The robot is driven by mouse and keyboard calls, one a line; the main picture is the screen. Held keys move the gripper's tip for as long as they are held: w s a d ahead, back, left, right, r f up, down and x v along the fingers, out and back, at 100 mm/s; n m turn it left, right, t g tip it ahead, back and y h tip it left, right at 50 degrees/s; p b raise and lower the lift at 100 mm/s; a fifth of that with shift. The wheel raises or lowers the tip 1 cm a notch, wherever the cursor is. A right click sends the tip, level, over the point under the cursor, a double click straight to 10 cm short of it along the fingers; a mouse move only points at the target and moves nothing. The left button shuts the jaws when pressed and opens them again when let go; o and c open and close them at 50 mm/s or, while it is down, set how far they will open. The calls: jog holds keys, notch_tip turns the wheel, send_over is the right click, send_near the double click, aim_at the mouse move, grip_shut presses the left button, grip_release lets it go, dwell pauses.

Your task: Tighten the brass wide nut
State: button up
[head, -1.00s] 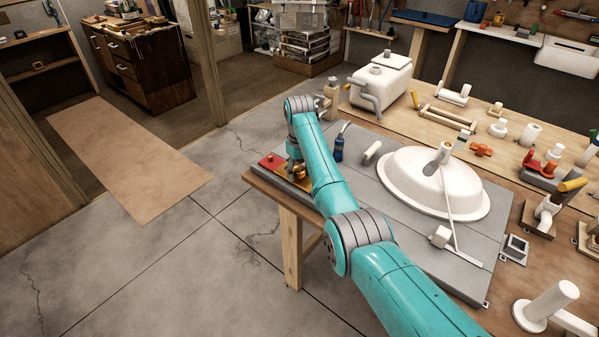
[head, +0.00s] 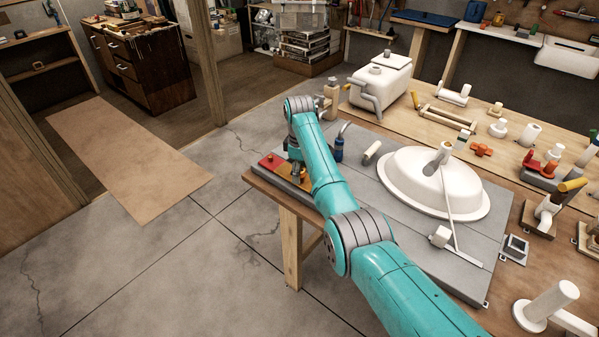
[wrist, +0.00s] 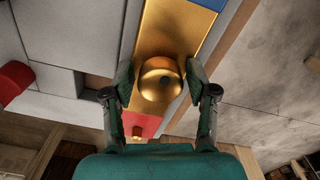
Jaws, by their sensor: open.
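My gripper (wrist: 161,72) is open, with one finger on each side of the nut. The fingers are very near its sides; I cannot tell if they touch. In the head view my gripper (head: 297,172) points down at the left end of the bench, and the nut is mostly hidden there.
The red section (head: 271,162) lies left of my gripper in the head view. A blue bottle-like part (head: 339,149) stands close to the right of my arm. A white basin (head: 432,185) is farther right. Open floor lies left of the bench.

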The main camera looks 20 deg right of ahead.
jog(key=shift+n, duration=0.8)
jog(key=n, duration=0.2)
jog(key=shift+n, duration=0.3)
jog(key=n, duration=0.3)
jog(key=shift+r, duration=0.1)
